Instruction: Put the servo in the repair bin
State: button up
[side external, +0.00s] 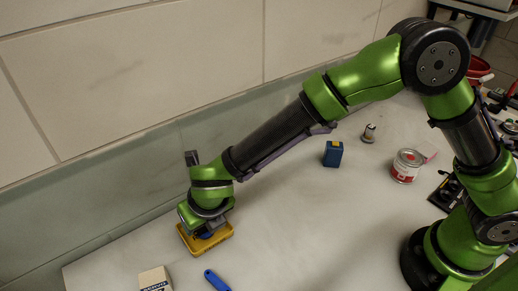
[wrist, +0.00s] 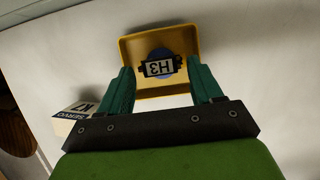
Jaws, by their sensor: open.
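The servo (wrist: 163,66) is a small dark block with a white label marked H3. In the wrist view it lies in a yellow bin (wrist: 133,50), over a round blue patch on the bin's floor. My gripper (wrist: 160,76) is open, its two green fingers spread on either side of the near part of the bin. The fingers look clear of the servo. In the side external view my gripper (side external: 207,227) is low over the yellow bin (side external: 223,239) and hides most of its inside, the servo included.
A white box marked SERVO (side external: 155,279) stands left of the bin; the wrist view shows it too (wrist: 76,119). A blue handle (side external: 216,281) lies in front. A blue block (side external: 333,153), a small cylinder (side external: 369,133) and a tin (side external: 406,165) stand right. The middle bench is clear.

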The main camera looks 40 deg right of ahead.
jog(key=v, duration=0.8)
jog(key=d+r+m, duration=0.6)
jog(key=d+m, duration=0.2)
jog(key=d, duration=0.1)
jog(key=s+d+r+m+t, duration=0.1)
jog(key=s+d+r+m, duration=0.1)
jog(key=d+m, duration=0.5)
jog(key=s+d+r+m+y, duration=0.1)
jog(key=s+d+m, duration=0.4)
jog(key=m, duration=0.9)
jog(key=s+d+r+m+t+y, duration=0.1)
jog(key=s+d+r+m, duration=0.2)
jog(key=d+m, duration=0.6)
jog(key=shift+s+d+r+m+t, duration=0.35)
jog(key=shift+s+m, duration=0.25)
jog(key=shift+m, duration=0.5)
